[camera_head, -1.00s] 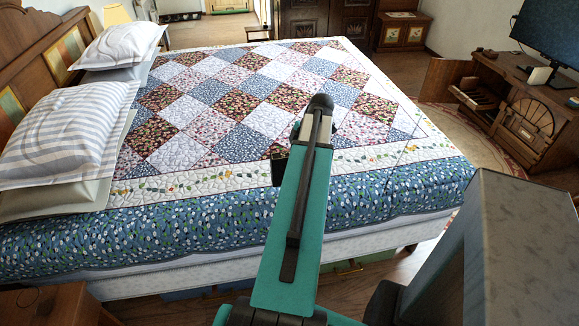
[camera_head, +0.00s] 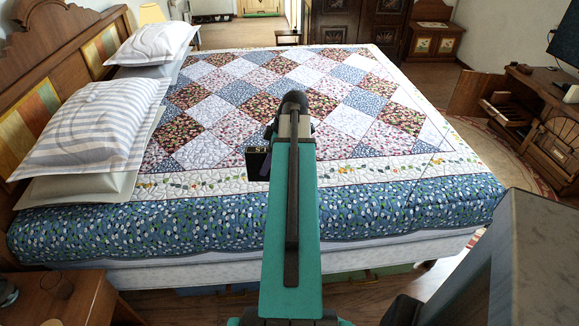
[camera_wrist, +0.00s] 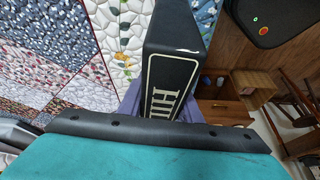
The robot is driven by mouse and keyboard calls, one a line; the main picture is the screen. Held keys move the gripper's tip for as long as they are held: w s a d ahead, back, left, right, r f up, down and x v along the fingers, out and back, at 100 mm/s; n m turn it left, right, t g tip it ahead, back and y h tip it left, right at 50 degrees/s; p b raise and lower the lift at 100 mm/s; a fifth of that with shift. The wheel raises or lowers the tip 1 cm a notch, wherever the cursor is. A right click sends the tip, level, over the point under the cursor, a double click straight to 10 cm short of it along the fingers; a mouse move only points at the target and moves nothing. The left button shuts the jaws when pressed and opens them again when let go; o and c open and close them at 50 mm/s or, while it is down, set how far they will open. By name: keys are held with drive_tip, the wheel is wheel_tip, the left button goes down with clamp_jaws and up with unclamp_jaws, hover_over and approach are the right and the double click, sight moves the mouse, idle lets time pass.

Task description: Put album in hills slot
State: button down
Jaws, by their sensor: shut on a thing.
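The album is a black, book-like block with a cream border and pale lettering reading "HIL…", partly cut off. In the wrist view the album (camera_wrist: 177,35) stands out beyond my gripper (camera_wrist: 160,108), whose purplish fingers show on both sides of it. In the head view the album (camera_head: 257,164) hangs left of my arm's end, above the bed's near edge, lettering partly visible. My gripper is shut on it; the fingers are mostly hidden in the head view. I cannot make out a slot marked hills.
A large bed with a patchwork quilt (camera_head: 365,170) fills the middle. A wooden console (camera_head: 530,120) with an open door and open compartments stands at the right. A nightstand (camera_head: 60,300) is at the lower left.

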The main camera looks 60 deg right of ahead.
drive_tip(key=w+a+r+m, duration=0.1)
drive_tip(key=w+a+r, duration=0.3)
drive_tip(key=w+a, duration=0.75)
drive_tip(key=w+a+r+m, duration=0.1)
drive_tip(key=w+a+r, duration=0.2)
drive_tip(key=a, duration=0.9)
drive_tip(key=w+a+r+m+h, duration=0.1)
drive_tip(key=w+a, duration=0.5)
drive_tip(key=a, duration=0.6)
drive_tip(key=w+a+r+m+h, duration=0.1)
drive_tip(key=w+a+r, duration=0.4)
drive_tip(key=a, duration=0.8)
drive_tip(key=shift+r+m+t, duration=0.3)
drive_tip(key=shift+r+m, duration=0.3)
drive_tip(key=shift+m, duration=0.2)
drive_tip(key=shift+w+d, duration=0.1)
